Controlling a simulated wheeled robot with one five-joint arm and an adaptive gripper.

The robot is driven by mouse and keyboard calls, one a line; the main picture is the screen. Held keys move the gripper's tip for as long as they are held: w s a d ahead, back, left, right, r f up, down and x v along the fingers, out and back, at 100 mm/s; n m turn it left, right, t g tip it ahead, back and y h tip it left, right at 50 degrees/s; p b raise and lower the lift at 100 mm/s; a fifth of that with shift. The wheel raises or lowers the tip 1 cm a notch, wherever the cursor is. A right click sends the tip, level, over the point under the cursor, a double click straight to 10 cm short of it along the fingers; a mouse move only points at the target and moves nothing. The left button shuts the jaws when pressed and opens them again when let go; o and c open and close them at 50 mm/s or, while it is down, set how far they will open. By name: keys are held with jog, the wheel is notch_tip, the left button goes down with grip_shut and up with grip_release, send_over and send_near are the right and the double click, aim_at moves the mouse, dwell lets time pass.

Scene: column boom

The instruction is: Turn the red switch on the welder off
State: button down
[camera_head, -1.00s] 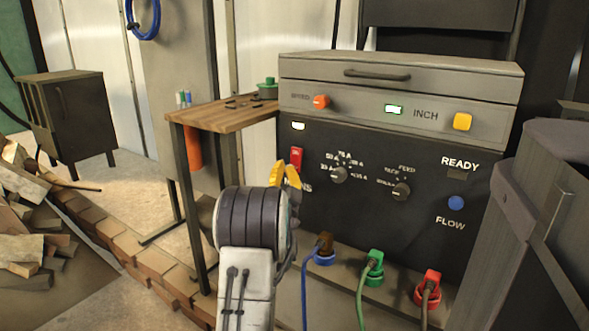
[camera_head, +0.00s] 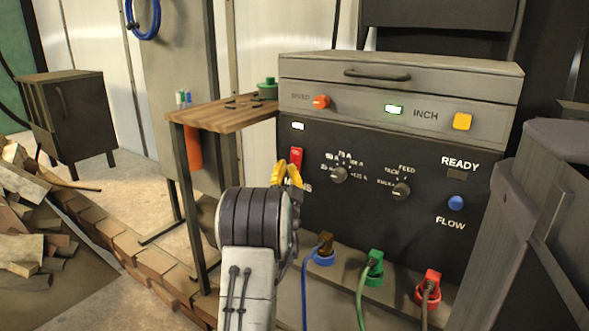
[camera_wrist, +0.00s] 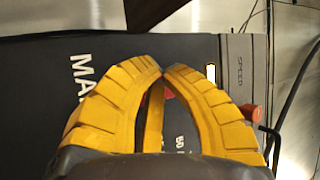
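The welder (camera_head: 330,220) is a dark front panel under a grey top. Its red switch (camera_head: 296,156) is at the upper left of the panel, below a lit white indicator (camera_head: 298,126). My yellow gripper (camera_head: 288,172) is in front of the switch and covers its lower part. In the wrist view my gripper (camera_wrist: 164,72) has its fingertips together, with nothing seen held. A sliver of the red switch (camera_wrist: 168,93) shows between the fingers, beside the partly hidden "MA…" label (camera_wrist: 80,75). Contact and the switch's exact position cannot be told.
An orange knob (camera_head: 321,101) and a yellow button (camera_head: 462,121) are above the panel. Two dials (camera_head: 339,174) are right of the switch. Plugged cables (camera_head: 373,265) stand below. A wooden table (camera_head: 215,115) is close on the left. A grey container (camera_head: 545,215) stands at right.

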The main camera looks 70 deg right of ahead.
jog(key=shift+s+d, duration=0.1)
jog(key=shift+d, duration=0.3)
dwell(0.5)
jog(key=shift+a, duration=0.2)
dwell(0.3)
jog(key=shift+a+r, duration=0.1)
jog(key=shift+a, duration=0.5)
dwell(0.4)
